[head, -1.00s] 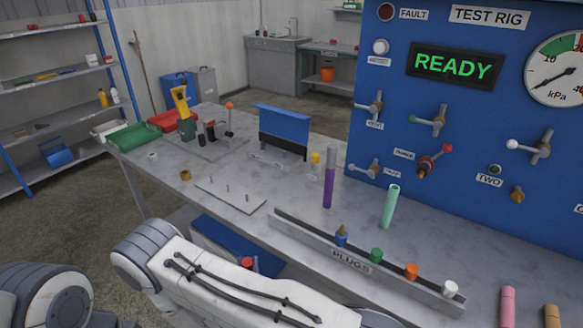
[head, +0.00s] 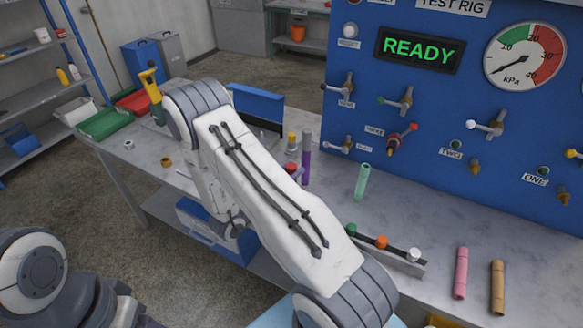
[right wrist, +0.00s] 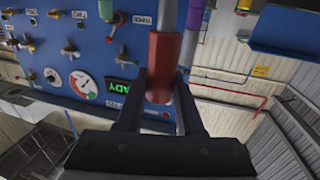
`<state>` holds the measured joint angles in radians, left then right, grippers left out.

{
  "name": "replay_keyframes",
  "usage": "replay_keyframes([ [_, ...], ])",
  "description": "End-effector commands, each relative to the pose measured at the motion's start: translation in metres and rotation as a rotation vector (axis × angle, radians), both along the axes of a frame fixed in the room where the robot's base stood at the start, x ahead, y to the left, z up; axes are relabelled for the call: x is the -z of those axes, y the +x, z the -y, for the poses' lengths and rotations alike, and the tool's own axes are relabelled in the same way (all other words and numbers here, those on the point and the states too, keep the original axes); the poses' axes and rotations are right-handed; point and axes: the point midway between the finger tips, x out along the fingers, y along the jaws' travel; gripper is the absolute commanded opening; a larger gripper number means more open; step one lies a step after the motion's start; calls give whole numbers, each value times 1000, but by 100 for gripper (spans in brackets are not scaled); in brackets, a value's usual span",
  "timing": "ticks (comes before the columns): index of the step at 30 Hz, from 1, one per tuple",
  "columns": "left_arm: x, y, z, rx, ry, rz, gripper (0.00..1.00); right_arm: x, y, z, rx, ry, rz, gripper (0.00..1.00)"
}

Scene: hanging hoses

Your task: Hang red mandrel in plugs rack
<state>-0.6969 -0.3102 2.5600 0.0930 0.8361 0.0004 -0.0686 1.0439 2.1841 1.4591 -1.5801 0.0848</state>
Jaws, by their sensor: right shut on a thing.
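In the right wrist view, my right gripper (right wrist: 158,108) is shut on the red mandrel (right wrist: 163,62), with a finger on either side of it. A grey shaft runs up from the mandrel's red part. In the head view my right arm hides most of the gripper; a small red part (head: 291,169) shows past the arm beside the purple tube, possibly the mandrel. The plugs rack (head: 402,264) is a grey rail on the bench. Green (head: 350,229), orange (head: 381,241) and white (head: 413,254) plugs show on it; my arm covers its left part. My left gripper is out of view.
A purple tube (head: 306,158) and a mint green tube (head: 361,182) stand upright behind the rack. Pink (head: 461,272) and tan (head: 497,287) tubes are to its right. The blue test rig (head: 450,130) closes off the back. Some bench between rack and rig is clear.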

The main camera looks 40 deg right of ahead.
Motion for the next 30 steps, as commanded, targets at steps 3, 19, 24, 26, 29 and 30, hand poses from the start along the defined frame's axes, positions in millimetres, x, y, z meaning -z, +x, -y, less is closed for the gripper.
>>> replay_keyframes([
  [3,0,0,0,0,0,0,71,0,0,0,-1,-1,0,0],
  [19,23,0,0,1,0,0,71,27,-1,-2,-2,0,2,0],
  [24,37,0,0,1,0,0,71,44,-1,-2,-2,0,1,0],
  [26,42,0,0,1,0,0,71,50,-1,-2,-2,0,2,0],
  [29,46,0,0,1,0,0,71,56,0,-2,-2,0,2,0],
  [30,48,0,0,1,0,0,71,57,0,-2,-2,0,2,0],
])
